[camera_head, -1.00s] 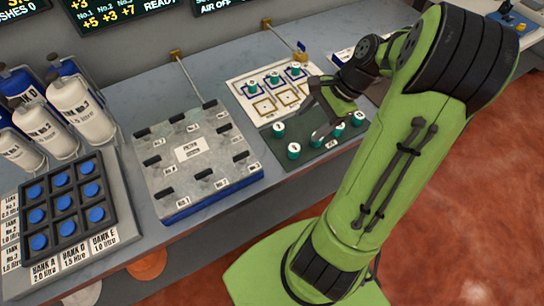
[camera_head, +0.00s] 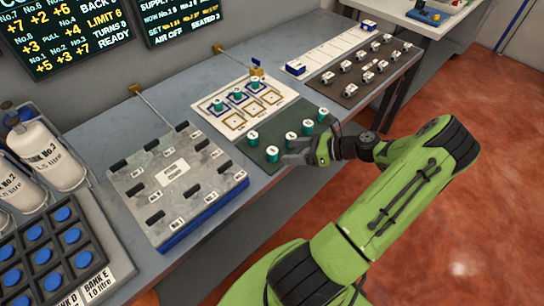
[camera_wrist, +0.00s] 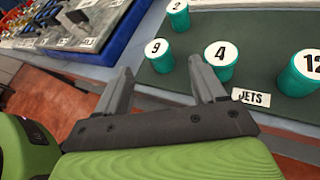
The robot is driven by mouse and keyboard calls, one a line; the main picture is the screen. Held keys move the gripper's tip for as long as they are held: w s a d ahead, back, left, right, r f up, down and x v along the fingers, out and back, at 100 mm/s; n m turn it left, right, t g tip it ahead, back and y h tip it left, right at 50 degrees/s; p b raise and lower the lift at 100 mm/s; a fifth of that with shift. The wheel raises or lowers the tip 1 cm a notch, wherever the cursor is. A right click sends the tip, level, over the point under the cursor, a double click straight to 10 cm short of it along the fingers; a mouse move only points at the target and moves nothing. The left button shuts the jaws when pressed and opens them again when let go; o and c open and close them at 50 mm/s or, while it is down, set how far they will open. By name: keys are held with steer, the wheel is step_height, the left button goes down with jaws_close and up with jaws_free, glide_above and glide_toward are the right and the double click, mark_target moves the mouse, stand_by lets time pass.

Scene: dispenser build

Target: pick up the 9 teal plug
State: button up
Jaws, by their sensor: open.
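The teal plug marked 9 (camera_wrist: 158,55) stands upright on the dark green mat (camera_wrist: 270,30) in the wrist view. It is a short cylinder with a white numbered top. In the head view it appears to be the front-left plug (camera_head: 272,155), its number too small to read. My gripper (camera_wrist: 163,80) is open and empty, its fingers spread low in front of plugs 9 and 4 (camera_wrist: 221,60). Plug 9 is beyond the gap between the fingertips, apart from them. The right fingertip is close to plug 4. In the head view my gripper (camera_head: 288,153) is at the mat's front edge.
Plug 12 (camera_wrist: 303,75) stands to the right and plug 2 (camera_wrist: 178,16) behind plug 9. A JETS label (camera_wrist: 251,97) lies at the mat's front. The grey plate on a blue base (camera_head: 175,180) is left of the mat. A white board (camera_head: 240,105) with teal plugs lies behind.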

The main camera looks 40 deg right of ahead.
mark_target(277, 151)
steer(key=b+x, duration=0.1)
steer(key=x, duration=0.4)
steer(key=shift+w+a, duration=0.2)
steer(key=shift+w, duration=0.05)
steer(key=shift+r, duration=0.1)
steer(key=shift+c, duration=0.4)
